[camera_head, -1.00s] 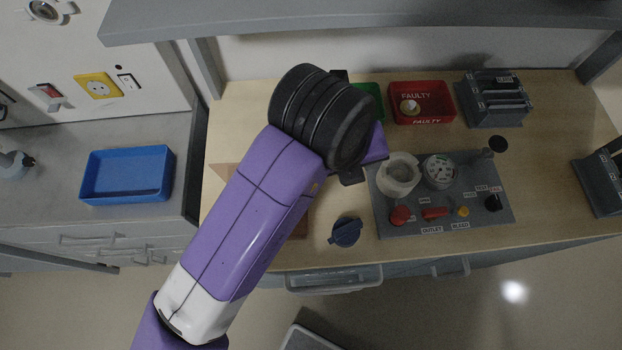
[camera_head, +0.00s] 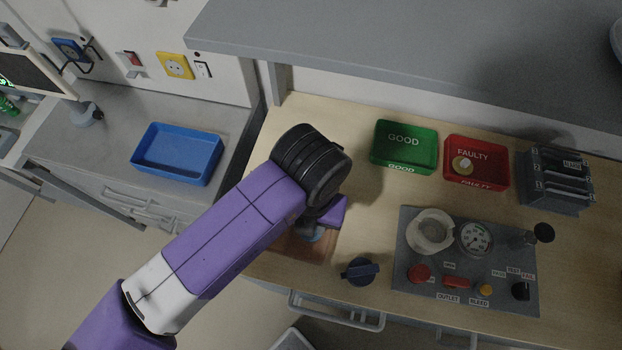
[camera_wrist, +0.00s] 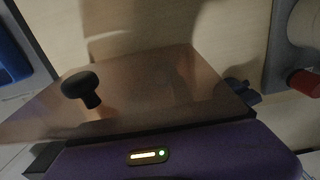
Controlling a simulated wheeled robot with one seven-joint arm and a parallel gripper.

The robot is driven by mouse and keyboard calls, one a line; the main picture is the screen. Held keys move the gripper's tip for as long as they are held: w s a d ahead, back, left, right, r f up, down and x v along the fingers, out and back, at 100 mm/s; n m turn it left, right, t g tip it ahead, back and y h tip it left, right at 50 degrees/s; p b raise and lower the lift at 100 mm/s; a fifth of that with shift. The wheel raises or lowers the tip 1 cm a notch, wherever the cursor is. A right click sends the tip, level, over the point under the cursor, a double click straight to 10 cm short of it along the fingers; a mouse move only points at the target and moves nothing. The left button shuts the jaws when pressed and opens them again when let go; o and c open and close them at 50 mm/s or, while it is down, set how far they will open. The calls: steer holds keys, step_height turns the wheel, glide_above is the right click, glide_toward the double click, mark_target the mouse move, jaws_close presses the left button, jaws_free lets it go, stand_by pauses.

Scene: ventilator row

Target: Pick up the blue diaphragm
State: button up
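My gripper (camera_head: 318,228) is low over the brown board at the left of the bench, in the head view. A small light blue patch (camera_head: 315,236), possibly the blue diaphragm, shows just under it; most of it is hidden by my gripper and arm. I cannot tell whether they touch. In the wrist view my gripper's purple body fills the bottom, with dark finger parts far apart at its sides. It looks open, and no held object shows. The brown board (camera_wrist: 150,85) there carries a black knob (camera_wrist: 82,88).
A dark blue knobbed part (camera_head: 361,271) lies right of my gripper, near the bench's front edge. A grey test panel (camera_head: 405,240) stands further right. Behind are a green GOOD bin (camera_head: 404,168), a red FAULTY bin (camera_head: 493,186) and a grey rack (camera_head: 557,205). A blue tray (camera_head: 178,178) is left.

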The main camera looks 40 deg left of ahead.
steer(key=shift+f, duration=0.45)
jaws_close()
steer(key=shift+d+r, duration=0.1)
steer(key=shift+r, duration=0.05)
